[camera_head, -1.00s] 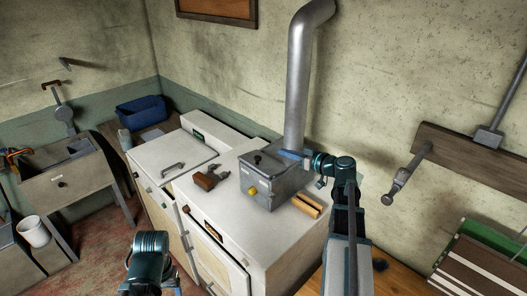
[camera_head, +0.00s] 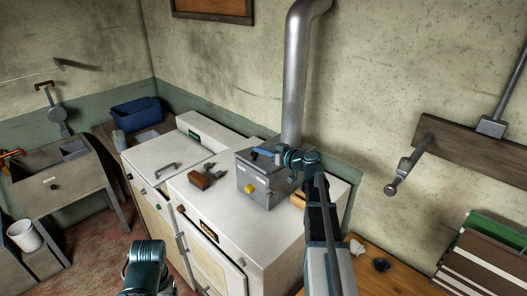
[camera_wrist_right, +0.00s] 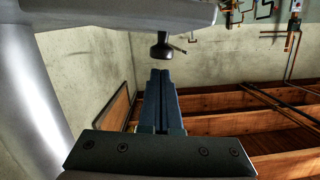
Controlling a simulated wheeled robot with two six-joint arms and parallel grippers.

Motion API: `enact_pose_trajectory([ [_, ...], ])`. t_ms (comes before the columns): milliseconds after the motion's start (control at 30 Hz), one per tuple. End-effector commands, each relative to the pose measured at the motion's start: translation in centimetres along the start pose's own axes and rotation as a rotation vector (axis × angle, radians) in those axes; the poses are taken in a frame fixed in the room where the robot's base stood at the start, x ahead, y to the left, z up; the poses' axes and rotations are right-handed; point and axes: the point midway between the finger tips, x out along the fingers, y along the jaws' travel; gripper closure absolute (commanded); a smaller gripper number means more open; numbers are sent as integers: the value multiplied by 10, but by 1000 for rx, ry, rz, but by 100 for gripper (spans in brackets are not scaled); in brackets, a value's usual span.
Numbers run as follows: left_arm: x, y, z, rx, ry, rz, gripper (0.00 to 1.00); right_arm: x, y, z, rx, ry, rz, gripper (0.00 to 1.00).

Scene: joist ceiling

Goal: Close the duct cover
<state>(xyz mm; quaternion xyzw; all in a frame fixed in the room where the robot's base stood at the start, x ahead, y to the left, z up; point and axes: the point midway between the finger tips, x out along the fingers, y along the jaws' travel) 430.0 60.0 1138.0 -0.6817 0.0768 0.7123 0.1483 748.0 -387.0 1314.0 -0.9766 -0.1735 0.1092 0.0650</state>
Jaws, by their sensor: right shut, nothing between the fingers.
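A grey metal box (camera_head: 264,188) with a yellow knob on its front stands on the white stove top at the foot of the pipe. A black knob (camera_head: 254,156) stands up at its top, apparently on the cover; the arm partly hides the top, so I cannot tell how far the cover is open. My right gripper (camera_head: 265,152) is shut and empty, its blue fingers over the box close by the black knob. In the right wrist view the shut fingers (camera_wrist_right: 161,75) point at the black knob (camera_wrist_right: 161,47) on a grey panel (camera_wrist_right: 120,14); contact is unclear. My left gripper is out of view.
A silver pipe (camera_head: 296,80) rises behind the box. A brown block (camera_head: 199,180) lies on the stove left of the box. A blue bin (camera_head: 136,113) is at the back left. A wooden table (camera_head: 400,275) with a striped stack is at the right.

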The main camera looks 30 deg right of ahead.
Motion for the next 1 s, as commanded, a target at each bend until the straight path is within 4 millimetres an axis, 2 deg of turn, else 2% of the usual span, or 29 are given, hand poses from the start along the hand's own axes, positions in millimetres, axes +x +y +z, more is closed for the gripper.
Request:
enact_pose_trajectory([
  [533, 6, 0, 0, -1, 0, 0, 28, 1, -1, 6, -12, 0, 2, 100],
  [800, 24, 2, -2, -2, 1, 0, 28, 5, -11, 27, -111, 0, 22, 100],
  [1000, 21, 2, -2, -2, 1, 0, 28, 5, -11, 24, -109, 0, 22, 100],
])
